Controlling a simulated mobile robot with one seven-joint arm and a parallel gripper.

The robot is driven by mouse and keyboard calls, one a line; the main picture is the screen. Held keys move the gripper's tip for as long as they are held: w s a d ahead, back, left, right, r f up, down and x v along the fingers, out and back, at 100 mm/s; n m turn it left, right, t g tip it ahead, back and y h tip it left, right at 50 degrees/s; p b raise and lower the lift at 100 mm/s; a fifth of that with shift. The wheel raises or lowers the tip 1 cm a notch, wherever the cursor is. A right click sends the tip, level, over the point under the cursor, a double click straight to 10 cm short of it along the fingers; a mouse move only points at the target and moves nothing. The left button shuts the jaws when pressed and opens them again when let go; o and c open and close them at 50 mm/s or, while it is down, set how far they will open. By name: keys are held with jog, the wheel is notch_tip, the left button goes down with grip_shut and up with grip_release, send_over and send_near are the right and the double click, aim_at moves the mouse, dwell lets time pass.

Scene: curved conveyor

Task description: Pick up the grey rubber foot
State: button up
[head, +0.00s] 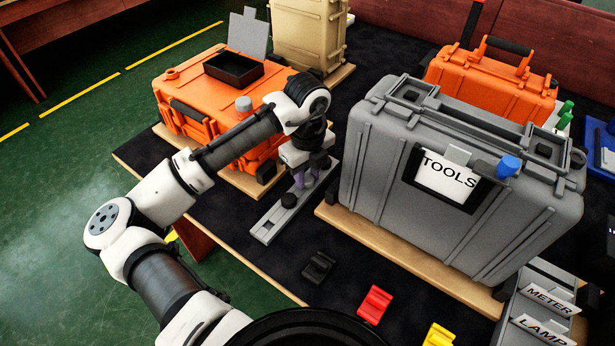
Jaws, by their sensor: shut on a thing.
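My gripper (312,175) points down over the far part of a narrow grey strip (266,230) on the dark table mat. Its purple fingers are shut on a small grey piece between them, which appears to be the grey rubber foot (314,173). The piece is mostly hidden by the fingers, and I cannot tell whether it still touches the strip. A black round foot (289,200) stands on the strip just nearer than the gripper. A separate short grey cylinder (243,104) stands on the orange case.
A large grey TOOLS case (450,210) stands close to the right of my gripper. An orange case (195,100) with a black tray (233,68) is to the left. Black (318,267), red (374,304) and yellow (438,335) pieces lie in front.

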jog(key=shift+r, duration=0.1)
notch_tip(320, 180, up, 19)
notch_tip(320, 180, up, 4)
jog(key=p, duration=0.6)
send_over(307, 177)
jog(key=shift+s+r, duration=0.1)
jog(key=shift+r, duration=0.1)
dwell(0.6)
